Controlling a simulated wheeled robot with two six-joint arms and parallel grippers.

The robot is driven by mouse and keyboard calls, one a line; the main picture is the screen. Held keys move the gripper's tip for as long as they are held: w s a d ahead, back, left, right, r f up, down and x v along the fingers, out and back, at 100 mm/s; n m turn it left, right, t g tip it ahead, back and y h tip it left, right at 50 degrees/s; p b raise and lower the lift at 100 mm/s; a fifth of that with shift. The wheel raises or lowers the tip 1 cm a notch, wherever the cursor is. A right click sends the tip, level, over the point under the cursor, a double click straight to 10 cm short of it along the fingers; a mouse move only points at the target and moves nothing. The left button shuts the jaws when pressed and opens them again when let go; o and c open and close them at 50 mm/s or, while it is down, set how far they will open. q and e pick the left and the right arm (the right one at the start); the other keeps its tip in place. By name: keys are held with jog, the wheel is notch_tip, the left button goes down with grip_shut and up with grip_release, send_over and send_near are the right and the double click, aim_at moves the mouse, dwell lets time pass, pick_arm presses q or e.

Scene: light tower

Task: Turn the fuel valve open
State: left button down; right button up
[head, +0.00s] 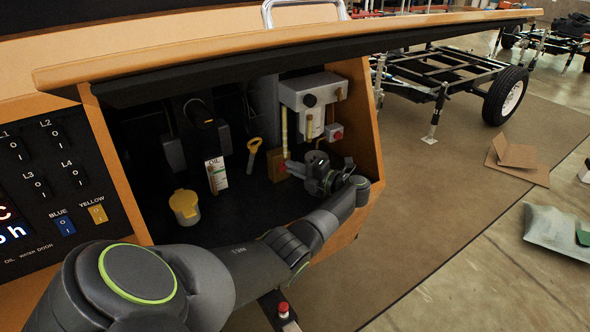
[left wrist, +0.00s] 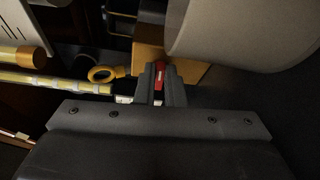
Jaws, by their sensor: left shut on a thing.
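The fuel valve shows in the left wrist view as a small red handle (left wrist: 160,74) in front of a brass-coloured block (left wrist: 190,72). My left gripper (left wrist: 160,88) is shut on this red handle, with one finger on either side of it. In the head view my left arm reaches into the open compartment, and the left gripper (head: 298,170) is beside the brass-coloured block (head: 276,166) at the compartment's right side. The handle's exact angle is hard to tell, as the fingers cover much of it. My right gripper is not in view.
A grey box (head: 311,92) hangs above the gripper. To the left are a yellow ring-handled dipstick (head: 253,146), an oil label (head: 216,174) and a yellow cap (head: 184,205). The wooden side wall (head: 366,115) is close on the right, and the raised lid (head: 290,45) overhangs.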

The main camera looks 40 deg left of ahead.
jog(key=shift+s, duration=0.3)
pick_arm(q)
jog(key=c, duration=1.5)
grip_release()
jog(key=shift+d, duration=0.1)
